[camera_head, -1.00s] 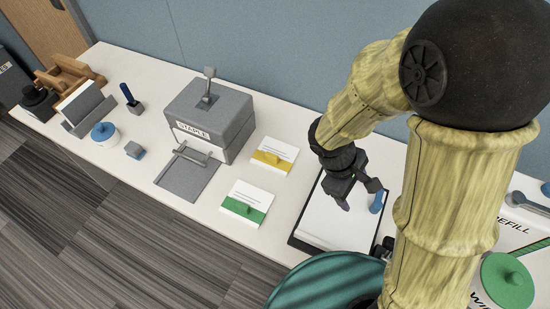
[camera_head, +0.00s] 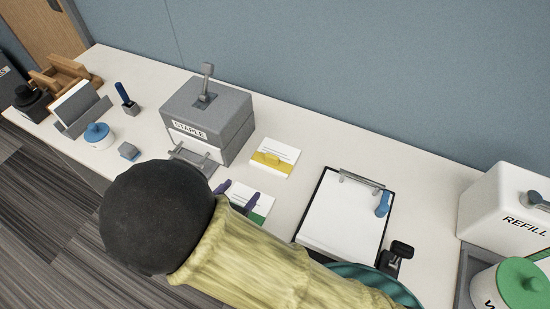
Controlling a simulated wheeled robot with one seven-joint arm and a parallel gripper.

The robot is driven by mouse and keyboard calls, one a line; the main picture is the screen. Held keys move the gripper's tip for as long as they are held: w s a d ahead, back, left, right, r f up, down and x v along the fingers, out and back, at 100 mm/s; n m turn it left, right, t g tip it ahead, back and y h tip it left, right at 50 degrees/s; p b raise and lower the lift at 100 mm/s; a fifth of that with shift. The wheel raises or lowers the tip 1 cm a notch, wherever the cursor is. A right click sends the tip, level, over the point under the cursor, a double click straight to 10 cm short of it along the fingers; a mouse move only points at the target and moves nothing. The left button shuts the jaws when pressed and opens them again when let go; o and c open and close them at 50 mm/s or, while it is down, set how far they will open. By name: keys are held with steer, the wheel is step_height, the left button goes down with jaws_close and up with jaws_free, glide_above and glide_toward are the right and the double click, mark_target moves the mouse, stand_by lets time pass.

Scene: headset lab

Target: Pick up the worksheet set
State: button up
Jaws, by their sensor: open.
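Two small sets of white sheets, each with a coloured band and a small tab, lie on the table; I cannot tell which is named the worksheet set. The yellow-banded set (camera_head: 274,158) lies flat right of the stapler, in full view. The green-banded set (camera_head: 263,206) lies nearer the front edge, partly hidden by my arm. My gripper (camera_head: 236,195) is open, its two purple fingertips showing over or beside the green-banded set. The rest of the gripper is hidden behind my arm. I cannot tell whether the fingertips touch the set.
A grey stapler box (camera_head: 208,118) with a lever stands behind. A clipboard (camera_head: 343,215) with white paper and a blue item lies to the right. A REFILL box (camera_head: 505,210) and a green-lidded container (camera_head: 522,285) stand far right. A blue-lidded jar (camera_head: 98,135) is at left.

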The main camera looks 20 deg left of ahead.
steer(key=p, duration=0.1)
glide_toward(270, 160)
steer(key=x, duration=0.3)
steer(key=shift+w+d, duration=0.1)
steer(key=shift+w, duration=0.25)
steer(key=shift+w, duration=0.1)
steer(key=p+x, duration=0.1)
steer(key=x, duration=0.4)
steer(key=shift+f, duration=0.15)
stand_by(0.4)
steer(key=c, duration=1.1)
